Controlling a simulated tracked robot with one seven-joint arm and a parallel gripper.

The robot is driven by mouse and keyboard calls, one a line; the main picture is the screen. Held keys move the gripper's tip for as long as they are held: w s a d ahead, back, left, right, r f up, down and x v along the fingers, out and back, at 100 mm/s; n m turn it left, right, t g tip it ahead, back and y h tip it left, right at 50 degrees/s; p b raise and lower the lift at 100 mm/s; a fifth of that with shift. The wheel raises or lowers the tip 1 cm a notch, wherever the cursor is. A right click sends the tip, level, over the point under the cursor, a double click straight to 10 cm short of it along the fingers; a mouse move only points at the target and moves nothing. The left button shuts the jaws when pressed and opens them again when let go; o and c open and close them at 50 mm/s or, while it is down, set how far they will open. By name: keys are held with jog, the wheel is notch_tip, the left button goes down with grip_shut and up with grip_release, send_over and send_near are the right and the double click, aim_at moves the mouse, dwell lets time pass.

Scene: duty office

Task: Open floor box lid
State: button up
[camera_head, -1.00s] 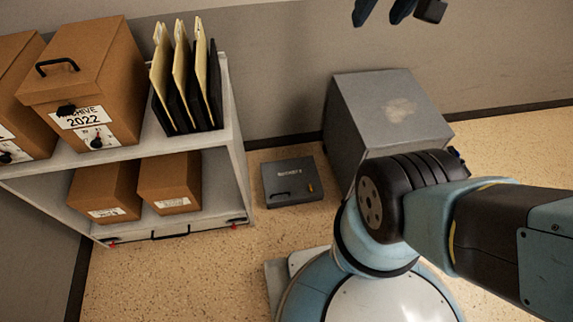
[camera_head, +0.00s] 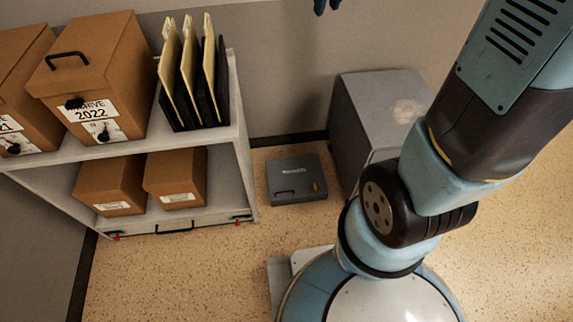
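The floor box (camera_head: 283,172) is a small flat dark grey box on the floor, between the shelf and a grey cabinet. Its lid looks shut. A dark handle shows at its front left and a small yellowish piece at its right. A bit of my gripper (camera_head: 327,6) shows as dark blue tips at the top edge, high in the picture and well apart from the floor box. Most of the gripper is cut off by the frame, so I cannot tell whether it is open or shut.
A grey shelf (camera_head: 243,150) at the left holds brown archive boxes (camera_head: 95,72), smaller boxes (camera_head: 175,175) below and upright folders (camera_head: 190,75). A grey cabinet (camera_head: 365,110) stands close to the right of the floor box. The floor (camera_head: 180,275) in front is clear.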

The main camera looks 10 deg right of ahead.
jog(key=w+a+f+n, duration=0.25)
jog(key=w+f, duration=0.25)
jog(key=f, duration=0.5)
jog(key=w+a+f+n+g, duration=0.1)
jog(key=w+a+f, duration=0.2)
jog(key=w+f, duration=0.5)
jog(key=w+a+f+n, duration=0.2)
jog(key=w+f, duration=0.1)
jog(key=f, duration=0.9)
jog(key=n+g, duration=0.1)
jog(key=n, duration=0.7)
send_over(287, 195)
jog(key=s+f+x, duration=0.1)
jog(key=s+x, duration=0.3)
jog(key=x, duration=1.7)
jog(key=s+f+x, duration=0.1)
jog(key=s+x, duration=0.4)
jog(key=x, duration=1.6)
jog(key=s+f+x, duration=0.1)
jog(key=s+x, duration=0.4)
jog(key=x, duration=1.6)
jog(key=shift+s+a+f, duration=0.15)
jog(key=shift+f, duration=0.3)
jog(key=shift+c, duration=0.3)
grip_shut()
